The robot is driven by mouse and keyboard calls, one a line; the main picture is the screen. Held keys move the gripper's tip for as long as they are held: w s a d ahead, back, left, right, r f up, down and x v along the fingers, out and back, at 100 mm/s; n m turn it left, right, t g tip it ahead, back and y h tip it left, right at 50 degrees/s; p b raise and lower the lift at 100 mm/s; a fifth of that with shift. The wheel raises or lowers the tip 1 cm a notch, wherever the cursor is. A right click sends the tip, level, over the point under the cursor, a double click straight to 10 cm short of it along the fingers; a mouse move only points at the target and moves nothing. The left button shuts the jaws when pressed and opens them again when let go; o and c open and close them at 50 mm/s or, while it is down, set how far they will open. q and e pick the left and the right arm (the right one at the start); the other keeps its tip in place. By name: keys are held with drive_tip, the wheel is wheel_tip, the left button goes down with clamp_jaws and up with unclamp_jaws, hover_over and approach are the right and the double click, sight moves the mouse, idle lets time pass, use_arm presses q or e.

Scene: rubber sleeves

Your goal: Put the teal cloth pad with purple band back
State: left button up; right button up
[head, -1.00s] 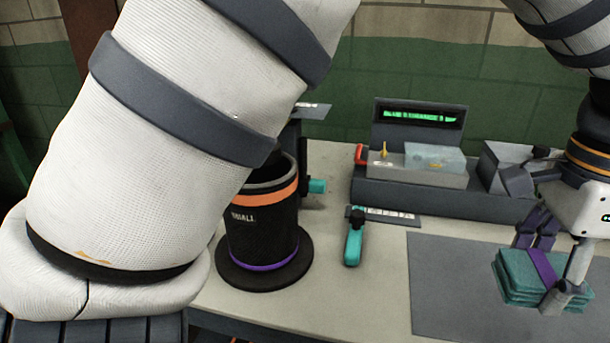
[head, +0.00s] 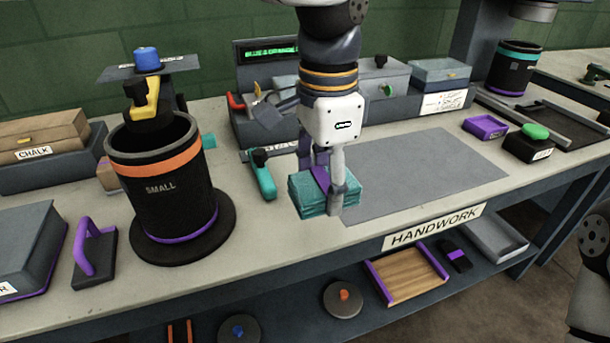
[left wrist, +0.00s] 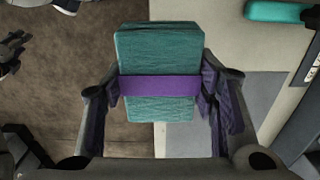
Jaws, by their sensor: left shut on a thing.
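The teal cloth pad (head: 308,196) is a thick folded stack with a purple band around its middle. My left gripper (head: 328,182) is shut on it, one finger on each side at the band. In the head view the pad shows at the left front corner of the grey mat, near the table's front edge. In the left wrist view the pad (left wrist: 158,55) lies between the fingers (left wrist: 160,100), with floor to its left and the table to its right. It seems held above the table. My right gripper is not in view.
A black container marked SMALL (head: 165,185) stands on a round base at left. A teal-handled tool (head: 263,178) lies behind the pad. The grey mat (head: 430,170) is bare. A purple tray (head: 486,127) lies at right. The lower shelf holds a wooden tray (head: 408,277).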

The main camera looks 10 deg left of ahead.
use_arm(q)
hover_over(291, 226)
wheel_tip(291, 226, down, 7)
drive_tip(key=shift+f+b, duration=0.15)
drive_tip(key=shift+b, duration=0.15)
drive_tip(key=shift+f, duration=1.25)
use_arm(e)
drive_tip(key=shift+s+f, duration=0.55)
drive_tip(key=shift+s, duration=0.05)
use_arm(q)
drive_tip(key=shift+f, duration=0.1)
drive_tip(key=o, duration=1.1)
drive_tip(key=shift+f, duration=0.1)
drive_tip(key=shift+o, duration=0.2)
wheel_tip(291, 226, up, 12)
drive_tip(key=shift+r+p, duration=0.2)
drive_tip(key=shift+p, duration=0.1)
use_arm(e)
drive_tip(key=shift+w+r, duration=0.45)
